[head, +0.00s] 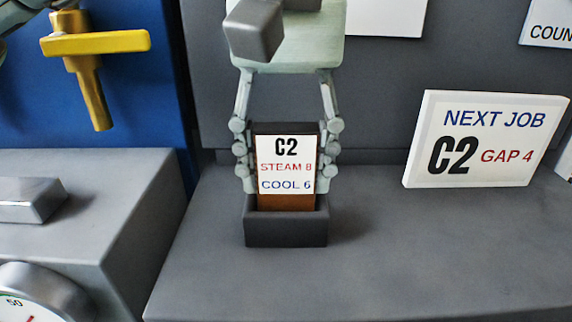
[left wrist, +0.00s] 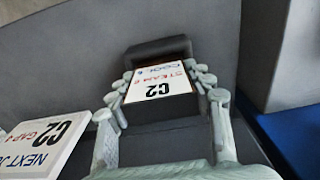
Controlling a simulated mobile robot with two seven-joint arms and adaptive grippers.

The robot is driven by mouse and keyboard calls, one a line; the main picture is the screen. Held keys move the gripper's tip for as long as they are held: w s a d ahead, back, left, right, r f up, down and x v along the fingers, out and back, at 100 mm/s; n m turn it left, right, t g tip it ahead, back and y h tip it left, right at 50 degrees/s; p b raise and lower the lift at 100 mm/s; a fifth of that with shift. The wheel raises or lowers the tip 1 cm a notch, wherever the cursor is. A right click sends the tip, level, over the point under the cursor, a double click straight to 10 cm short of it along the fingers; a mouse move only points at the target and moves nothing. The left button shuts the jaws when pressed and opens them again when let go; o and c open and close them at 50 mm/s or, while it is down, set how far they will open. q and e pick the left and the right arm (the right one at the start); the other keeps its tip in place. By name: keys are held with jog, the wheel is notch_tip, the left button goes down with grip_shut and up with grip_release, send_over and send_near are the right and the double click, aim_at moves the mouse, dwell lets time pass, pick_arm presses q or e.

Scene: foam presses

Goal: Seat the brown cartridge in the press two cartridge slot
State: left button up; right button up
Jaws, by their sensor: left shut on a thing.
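The brown cartridge (head: 286,202) stands upright with a white label reading C2, STEAM 8, COOL 6. Its lower end is inside the dark grey slot holder (head: 286,229) on the grey counter. My left gripper (head: 286,168) comes down from above with its fingers shut on the cartridge's two sides. In the left wrist view, the fingers of my left gripper (left wrist: 162,95) flank the cartridge's label (left wrist: 158,82), and the slot holder (left wrist: 158,51) lies beyond. How deep the cartridge sits is hidden by the holder's front wall. My right gripper is not in view.
A white sign (head: 485,140) reading NEXT JOB C2 GAP 4 stands on the counter at right. A yellow handle (head: 95,42) on a blue panel and a grey block (head: 80,200) with a gauge (head: 35,300) are at left. The counter's front right is clear.

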pick_arm(q)
jog(key=shift+f, duration=0.35)
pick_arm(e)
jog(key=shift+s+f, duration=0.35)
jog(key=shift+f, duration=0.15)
pick_arm(q)
jog(key=shift+f, duration=0.15)
jog(key=o, duration=0.7)
jog(key=shift+o, duration=2.5)
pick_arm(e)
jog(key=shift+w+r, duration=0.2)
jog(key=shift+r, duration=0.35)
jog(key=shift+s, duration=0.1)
